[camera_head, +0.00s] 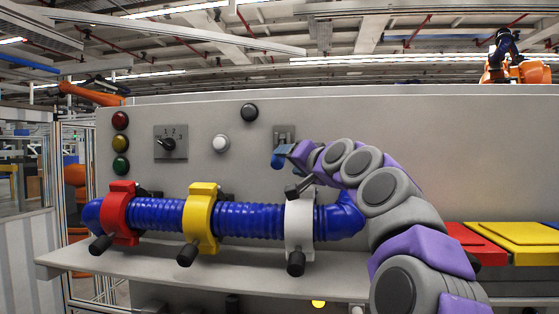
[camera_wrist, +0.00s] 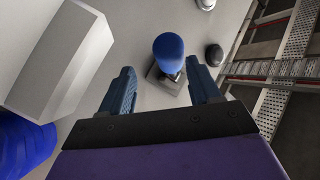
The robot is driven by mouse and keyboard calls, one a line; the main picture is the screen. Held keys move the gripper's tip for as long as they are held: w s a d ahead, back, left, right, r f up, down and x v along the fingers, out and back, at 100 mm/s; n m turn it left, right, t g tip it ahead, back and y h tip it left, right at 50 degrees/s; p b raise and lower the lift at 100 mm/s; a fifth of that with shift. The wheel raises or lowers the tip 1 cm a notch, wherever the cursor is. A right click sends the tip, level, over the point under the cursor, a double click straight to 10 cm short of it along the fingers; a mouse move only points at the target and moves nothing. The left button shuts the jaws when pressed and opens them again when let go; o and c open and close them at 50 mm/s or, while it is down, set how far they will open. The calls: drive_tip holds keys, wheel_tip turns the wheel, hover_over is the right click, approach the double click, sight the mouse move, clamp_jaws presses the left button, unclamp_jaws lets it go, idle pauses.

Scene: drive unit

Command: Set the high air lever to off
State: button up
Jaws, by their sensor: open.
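The air lever (camera_wrist: 168,52) has a rounded blue knob and stands out from a grey mounting plate on the panel. In the wrist view its knob is between and slightly beyond the fingertips of my open gripper (camera_wrist: 160,72). I see no clear contact between the fingers and the knob. In the head view the lever's blue knob (camera_head: 277,162) hangs below its plate at the panel's upper middle. My gripper (camera_head: 290,151) reaches it from the right, and my wrist hides part of the plate.
A blue hose (camera_head: 250,218) with red (camera_head: 118,210), yellow (camera_head: 200,215) and white (camera_head: 299,222) clamps runs below the lever. The white clamp (camera_wrist: 62,55) is close on the left in the wrist view. A rotary switch (camera_head: 169,143) and buttons are to the left.

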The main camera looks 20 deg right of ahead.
sight(273, 161)
drive_tip(key=w+a, duration=0.2)
drive_tip(key=w, duration=0.1)
drive_tip(key=w+a, duration=0.1)
drive_tip(key=w, duration=0.1)
drive_tip(key=shift+f+p, duration=0.1)
drive_tip(key=shift+p, duration=0.25)
drive_tip(key=shift+w+d, duration=0.7)
drive_tip(key=shift+d, duration=0.2)
drive_tip(key=shift+s+d, duration=0.1)
drive_tip(key=shift+a, duration=0.8)
drive_tip(key=c, duration=0.3)
drive_tip(key=shift+s, duration=0.1)
clamp_jaws()
